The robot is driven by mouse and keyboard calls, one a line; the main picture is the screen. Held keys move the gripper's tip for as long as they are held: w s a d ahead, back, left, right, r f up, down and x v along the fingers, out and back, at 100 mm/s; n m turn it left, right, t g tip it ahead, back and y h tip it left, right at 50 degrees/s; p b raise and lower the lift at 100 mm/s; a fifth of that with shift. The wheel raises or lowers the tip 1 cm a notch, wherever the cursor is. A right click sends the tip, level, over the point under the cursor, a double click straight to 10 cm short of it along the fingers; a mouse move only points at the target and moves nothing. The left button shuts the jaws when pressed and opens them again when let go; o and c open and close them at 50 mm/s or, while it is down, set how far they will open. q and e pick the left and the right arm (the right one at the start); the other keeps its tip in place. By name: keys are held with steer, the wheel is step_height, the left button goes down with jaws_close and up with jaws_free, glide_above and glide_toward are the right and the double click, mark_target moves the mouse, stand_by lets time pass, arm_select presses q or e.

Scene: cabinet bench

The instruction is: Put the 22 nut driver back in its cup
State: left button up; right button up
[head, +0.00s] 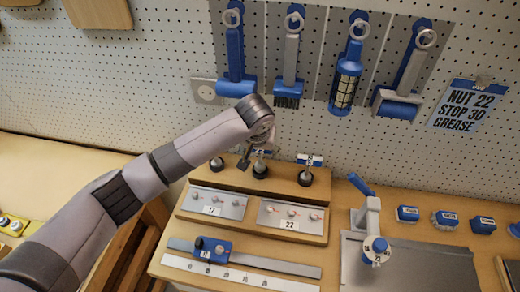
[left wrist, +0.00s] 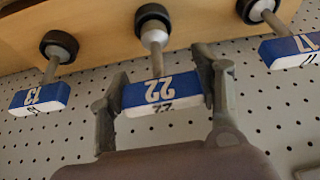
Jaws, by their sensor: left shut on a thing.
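The 22 nut driver has a blue and white block handle (left wrist: 160,93) marked 22, in the left wrist view. My left gripper (left wrist: 160,92) has a finger on each end of this handle and is shut on it. The driver's shaft runs to a black-rimmed cup (left wrist: 153,15). Its white lower part shows at the cup's mouth; how deep it sits I cannot tell. In the head view my left gripper (head: 256,152) is over the middle cup (head: 260,171) of the wooden stand (head: 240,183) and partly hides the driver. My right gripper is not in view.
The 13 driver (left wrist: 40,96) and 17 driver (left wrist: 290,48) stand in cups on either side, close to my fingers. Labelled 17 and 22 plates (head: 290,217) lie in front. A blue-handled fixture (head: 370,225) stands right.

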arm_select(q)
steer(key=shift+f+b, duration=0.3)
steer(key=shift+f, duration=0.65)
steer(key=o, duration=1.5)
steer(key=shift+c, duration=0.2)
steer(key=v, duration=1.2)
steer(key=shift+s+f, duration=0.1)
